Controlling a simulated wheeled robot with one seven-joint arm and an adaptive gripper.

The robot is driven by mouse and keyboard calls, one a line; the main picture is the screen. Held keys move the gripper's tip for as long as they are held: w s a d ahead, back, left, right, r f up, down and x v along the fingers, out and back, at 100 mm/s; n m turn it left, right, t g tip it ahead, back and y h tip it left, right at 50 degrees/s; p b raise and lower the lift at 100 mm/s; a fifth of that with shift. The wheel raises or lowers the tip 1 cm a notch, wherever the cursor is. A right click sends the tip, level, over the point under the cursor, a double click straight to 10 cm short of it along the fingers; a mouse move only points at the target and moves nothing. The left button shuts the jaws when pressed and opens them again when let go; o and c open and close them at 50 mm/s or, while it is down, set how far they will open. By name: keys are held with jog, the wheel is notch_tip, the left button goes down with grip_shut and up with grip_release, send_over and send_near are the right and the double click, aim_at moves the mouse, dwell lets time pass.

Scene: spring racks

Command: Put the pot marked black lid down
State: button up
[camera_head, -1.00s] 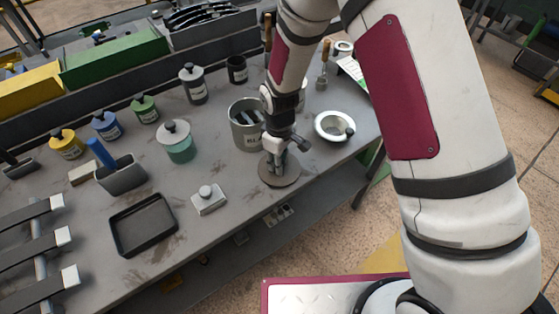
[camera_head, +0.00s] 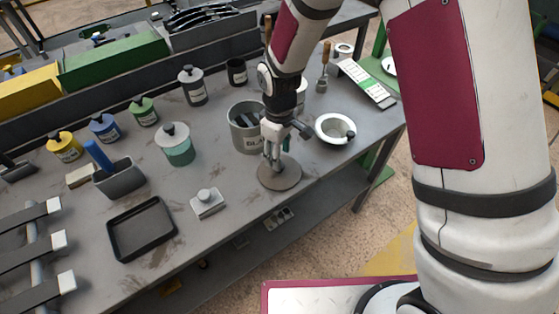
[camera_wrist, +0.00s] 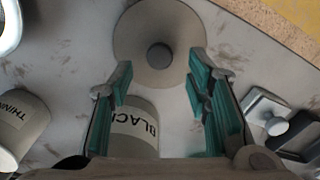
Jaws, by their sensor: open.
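The flat grey round lid (camera_head: 286,179) with a dark knob lies on the bench near its front edge. In the wrist view the lid (camera_wrist: 140,50) is at the top centre with its knob bare. The pot marked BLACK (camera_head: 243,138) stands uncovered just behind it; its label side also shows at the bottom of the wrist view (camera_wrist: 135,125). My gripper (camera_head: 274,160) is above the lid, beside the pot, with its green-padded fingers (camera_wrist: 158,88) spread apart and nothing between them. My arm hides part of the pot's rim.
A white bowl (camera_head: 330,122) stands right of the lid. A small weight-like block (camera_head: 208,203) and a black tray (camera_head: 142,230) lie to the left. A teal jar (camera_head: 178,153) is behind them. The thinner pot (camera_wrist: 15,125) is at lower left in the wrist view.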

notch_tip(320, 180, up, 7)
jog(key=shift+f+b, duration=0.2)
jog(key=shift+b, duration=0.15)
jog(key=s+d+r+m+t, duration=0.1)
jog(key=s+d+r+m, duration=0.3)
jog(key=r, duration=0.5)
jog(key=s+d+r+m+t, duration=0.1)
jog(key=s+d+r+t, duration=0.1)
jog(key=d+r, duration=0.55)
jog(key=s+d+r+m+t, duration=0.1)
jog(key=s+d+r+m, duration=0.2)
jog(key=s, duration=0.3)
jog(key=s+d+r+m+t, duration=0.1)
jog(key=s+d+r+m, duration=0.2)
jog(key=s+r, duration=0.2)
jog(key=shift+s+d+t, duration=0.3)
jog(key=shift+s+d, duration=0.05)
jog(key=shift+s, duration=0.8)
jog(key=shift+o, duration=0.3)
jog(key=shift+w, duration=0.1)
